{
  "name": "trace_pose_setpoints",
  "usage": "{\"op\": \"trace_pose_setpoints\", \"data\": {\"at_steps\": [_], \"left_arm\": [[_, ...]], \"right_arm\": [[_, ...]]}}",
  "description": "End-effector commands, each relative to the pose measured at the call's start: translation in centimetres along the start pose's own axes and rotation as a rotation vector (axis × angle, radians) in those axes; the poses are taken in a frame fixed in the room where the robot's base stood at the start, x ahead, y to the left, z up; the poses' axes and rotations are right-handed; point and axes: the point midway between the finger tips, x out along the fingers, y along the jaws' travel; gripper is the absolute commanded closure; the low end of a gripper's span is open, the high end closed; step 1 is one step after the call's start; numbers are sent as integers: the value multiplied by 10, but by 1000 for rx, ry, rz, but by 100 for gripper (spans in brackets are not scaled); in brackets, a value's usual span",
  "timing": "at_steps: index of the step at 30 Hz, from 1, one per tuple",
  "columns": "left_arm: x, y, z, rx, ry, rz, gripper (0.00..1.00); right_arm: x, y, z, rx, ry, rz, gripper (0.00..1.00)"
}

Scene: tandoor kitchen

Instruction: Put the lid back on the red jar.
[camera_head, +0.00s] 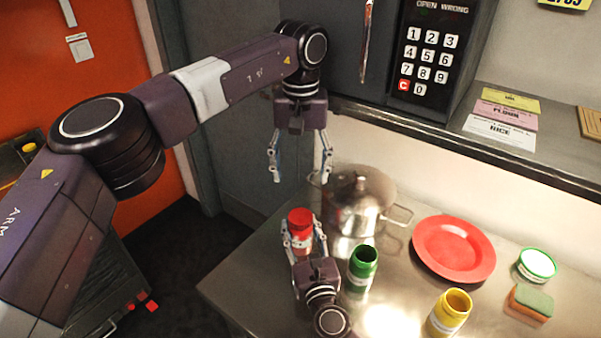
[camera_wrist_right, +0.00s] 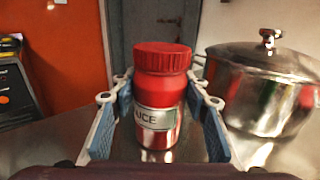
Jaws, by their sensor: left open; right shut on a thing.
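The red jar (camera_head: 301,242) stands near the left edge of the steel counter, and it is also upright in the right wrist view (camera_wrist_right: 158,120) with its white label facing me. A red ribbed lid (camera_head: 300,216) sits level on top of the jar, clearer in the right wrist view (camera_wrist_right: 162,57); how tightly it is seated I cannot tell. My right gripper (camera_head: 302,232) is shut on the jar, one finger on each side of its body. My left gripper (camera_head: 299,178) is open and empty, pointing down above and behind the jar.
A lidded steel pot (camera_head: 352,207) stands close behind the red jar. An open green jar (camera_head: 362,268) is to its right, with an open yellow jar (camera_head: 450,312) farther right. A red plate (camera_head: 454,249), a green-and-white round item (camera_head: 537,264) and a sponge (camera_head: 530,303) lie beyond.

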Motion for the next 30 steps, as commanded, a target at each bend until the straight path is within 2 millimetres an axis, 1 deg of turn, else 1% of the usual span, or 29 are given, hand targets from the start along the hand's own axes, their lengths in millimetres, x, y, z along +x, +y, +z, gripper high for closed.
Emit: {"op": "trace_pose_setpoints", "data": {"at_steps": [1, 6, 14, 17, 20, 23, 27, 30], "left_arm": [[0, 0, 0, 0, 0, 0, 39], [0, 0, 0, 0, 0, 0, 39], [0, 0, 0, 0, 0, 0, 39], [0, 0, 0, 0, 0, 0, 39], [0, 0, 0, 0, 0, 0, 39], [0, 0, 0, 0, 0, 0, 39], [0, 0, 0, 0, 0, 0, 39], [0, 0, 0, 0, 0, 0, 39]], "right_arm": [[0, 0, -1, 1, 1, 0, 56], [0, 0, 0, 0, 1, 0, 38], [0, 0, 0, 0, 0, 0, 38], [-5, 0, -1, 0, 1, 0, 38], [-17, 0, -2, 0, 2, 0, 38], [-36, 0, -1, 0, 3, 1, 38], [-68, 0, -2, 1, 4, 1, 38], [-88, 0, -2, 1, 4, 1, 38]]}}
